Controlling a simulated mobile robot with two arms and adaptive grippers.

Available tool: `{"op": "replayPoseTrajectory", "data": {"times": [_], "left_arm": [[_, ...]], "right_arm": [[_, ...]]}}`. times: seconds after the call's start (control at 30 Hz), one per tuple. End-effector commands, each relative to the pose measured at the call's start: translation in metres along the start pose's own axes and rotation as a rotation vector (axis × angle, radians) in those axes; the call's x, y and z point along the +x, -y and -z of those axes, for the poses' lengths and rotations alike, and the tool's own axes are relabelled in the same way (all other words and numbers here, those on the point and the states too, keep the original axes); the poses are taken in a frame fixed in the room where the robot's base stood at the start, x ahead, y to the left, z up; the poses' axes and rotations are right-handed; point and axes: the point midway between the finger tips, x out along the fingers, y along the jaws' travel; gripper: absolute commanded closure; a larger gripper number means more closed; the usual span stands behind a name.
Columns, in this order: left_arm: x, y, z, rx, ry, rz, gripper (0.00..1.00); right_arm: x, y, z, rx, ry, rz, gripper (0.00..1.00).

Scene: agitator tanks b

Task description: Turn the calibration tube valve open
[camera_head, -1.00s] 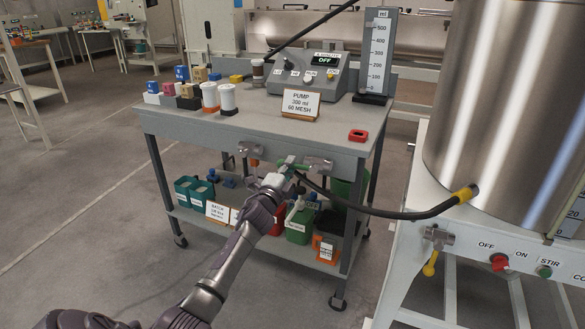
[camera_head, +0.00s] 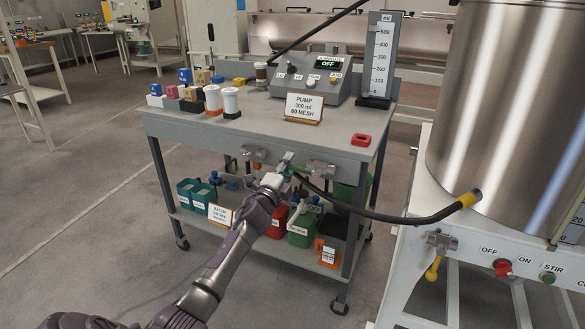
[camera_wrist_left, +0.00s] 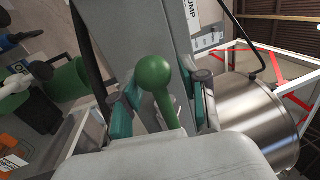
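The calibration tube (camera_head: 379,58), a tall grey column with an ml scale, stands at the back right of the cart top. In the left wrist view a green ball-ended valve handle (camera_wrist_left: 154,76) rises between the teal finger pads of my left gripper (camera_wrist_left: 165,108). Gaps show on both sides of the handle, so the gripper is open around it and not pressed on it. In the head view my left gripper (camera_head: 287,173) is below the cart's front edge, between two metal valve fittings. It hides most of the handle there. My right gripper is not in view.
The cart (camera_head: 270,139) carries a pump control box (camera_head: 312,85) reading OFF and a PUMP sign (camera_head: 304,107). A black hose (camera_head: 400,216) runs from beside my gripper to the steel tank (camera_head: 495,115). A yellow-handled valve (camera_head: 433,268) hangs below the tank. Bins fill the lower shelf.

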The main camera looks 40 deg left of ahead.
Motion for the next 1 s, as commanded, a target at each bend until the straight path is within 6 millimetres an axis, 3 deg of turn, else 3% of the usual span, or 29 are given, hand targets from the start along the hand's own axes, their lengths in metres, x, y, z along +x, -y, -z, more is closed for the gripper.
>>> {"op": "replayPoseTrajectory", "data": {"times": [0.3, 0.43, 0.8, 1.0], "left_arm": [[-0.001, -0.001, 0.004, -0.003, -0.009, 0.001, 0.48], [-0.011, -0.002, 0.004, -0.003, -0.010, 0.001, 0.48], [-0.087, -0.002, 0.001, -0.003, -0.006, -0.002, 0.48], [-0.114, -0.002, -0.001, -0.002, -0.003, 0.000, 0.48]], "right_arm": [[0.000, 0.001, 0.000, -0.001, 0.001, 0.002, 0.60], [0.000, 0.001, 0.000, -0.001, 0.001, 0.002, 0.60], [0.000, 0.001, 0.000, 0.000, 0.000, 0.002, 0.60], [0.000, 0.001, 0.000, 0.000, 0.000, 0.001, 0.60]]}}
